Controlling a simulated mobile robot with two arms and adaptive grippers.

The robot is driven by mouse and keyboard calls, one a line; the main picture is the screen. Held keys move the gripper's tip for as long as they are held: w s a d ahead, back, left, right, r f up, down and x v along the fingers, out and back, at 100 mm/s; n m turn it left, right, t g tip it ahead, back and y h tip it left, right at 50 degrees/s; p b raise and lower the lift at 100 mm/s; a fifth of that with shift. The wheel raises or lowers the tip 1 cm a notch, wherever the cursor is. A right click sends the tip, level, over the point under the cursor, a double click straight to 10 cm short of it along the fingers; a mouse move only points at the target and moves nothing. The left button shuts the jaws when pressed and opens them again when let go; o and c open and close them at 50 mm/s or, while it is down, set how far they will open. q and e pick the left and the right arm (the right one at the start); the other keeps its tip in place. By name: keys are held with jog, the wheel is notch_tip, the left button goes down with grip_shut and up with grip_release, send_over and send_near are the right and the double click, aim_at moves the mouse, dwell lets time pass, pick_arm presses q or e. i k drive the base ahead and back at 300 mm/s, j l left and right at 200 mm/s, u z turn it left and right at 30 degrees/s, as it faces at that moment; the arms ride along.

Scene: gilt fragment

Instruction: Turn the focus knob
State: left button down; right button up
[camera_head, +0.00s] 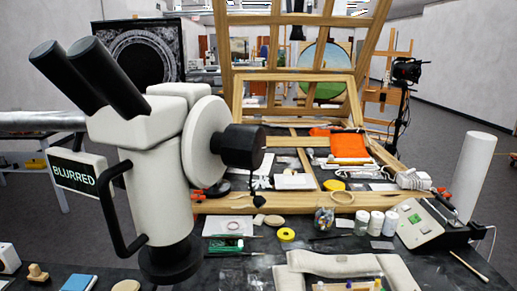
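A white stereo microscope (160,165) with two black eyepieces (95,80) stands upright on a black base (170,262) at the left of the head view. On its right side is a round white disc (203,140) with a black cylindrical knob (240,147) sticking out to the right. I take this knob as the focus knob. A small sign (80,172) on the left of the microscope reads "BLURRED". A black curved handle (112,215) runs down its left side. Neither of my grippers shows in this view.
The dark table (225,278) holds yellow tape (286,234), white jars (376,223), a grey device (422,222) and padded grey cushions (345,264). A wooden frame (295,205) with an orange cloth (348,144) stands behind. A white roll (474,172) stands at the right.

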aim_at(243, 146)
jog(key=j+u, duration=0.1)
jog(key=u, duration=0.4)
jog(key=j+u, duration=0.1)
jog(key=u, duration=0.4)
jog(key=k+l+z, duration=0.45)
jog(key=k, duration=0.25)
